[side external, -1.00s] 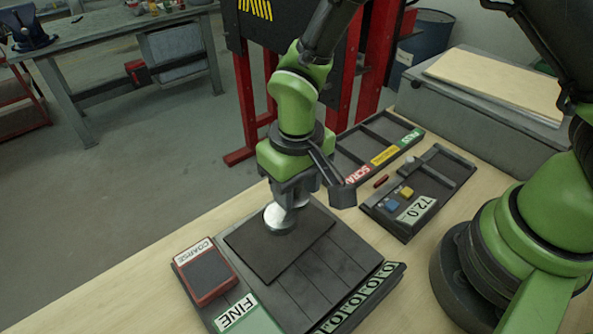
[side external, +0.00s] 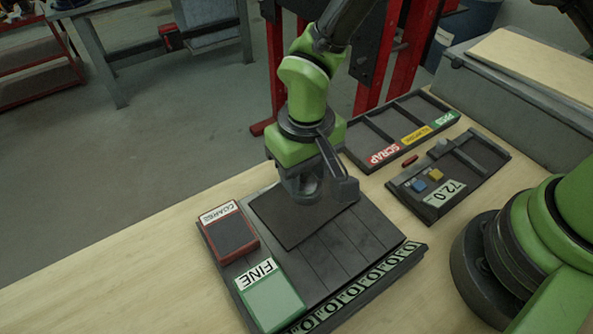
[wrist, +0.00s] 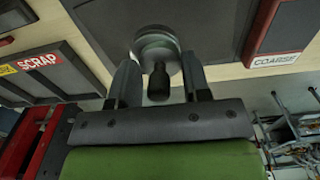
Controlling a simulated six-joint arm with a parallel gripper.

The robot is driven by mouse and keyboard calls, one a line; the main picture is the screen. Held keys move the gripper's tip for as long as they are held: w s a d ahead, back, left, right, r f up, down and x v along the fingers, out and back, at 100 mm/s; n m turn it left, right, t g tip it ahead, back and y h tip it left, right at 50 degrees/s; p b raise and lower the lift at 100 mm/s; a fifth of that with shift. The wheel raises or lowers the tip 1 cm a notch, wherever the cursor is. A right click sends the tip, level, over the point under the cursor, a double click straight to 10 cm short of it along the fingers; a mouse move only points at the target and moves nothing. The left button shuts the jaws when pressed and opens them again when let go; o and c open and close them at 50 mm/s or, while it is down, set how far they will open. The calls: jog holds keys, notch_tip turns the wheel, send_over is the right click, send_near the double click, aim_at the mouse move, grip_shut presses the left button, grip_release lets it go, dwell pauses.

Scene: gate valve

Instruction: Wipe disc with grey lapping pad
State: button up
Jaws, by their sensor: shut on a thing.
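My gripper (side external: 306,192) points down over the far part of a dark grey flat pad (side external: 288,226) in the side view. In the wrist view my gripper (wrist: 161,63) is shut on a round metal disc (wrist: 153,40) with a dark stem (wrist: 158,84) between the fingers. In the side view the disc is mostly hidden by the fingers. The red-framed COARSE block (side external: 229,232) and the green FINE block (side external: 269,294) lie beside the pad.
A tray with SCRAP label (side external: 384,155) and a tray (side external: 433,192) with blue and yellow blocks and a 72.0 label stand to the right. Bare wood (side external: 150,262) lies left.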

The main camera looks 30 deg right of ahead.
jog(key=d, duration=0.3)
jog(key=shift+s+d, duration=0.15)
notch_tip(320, 180, up, 8)
dwell(0.6)
dwell(0.3)
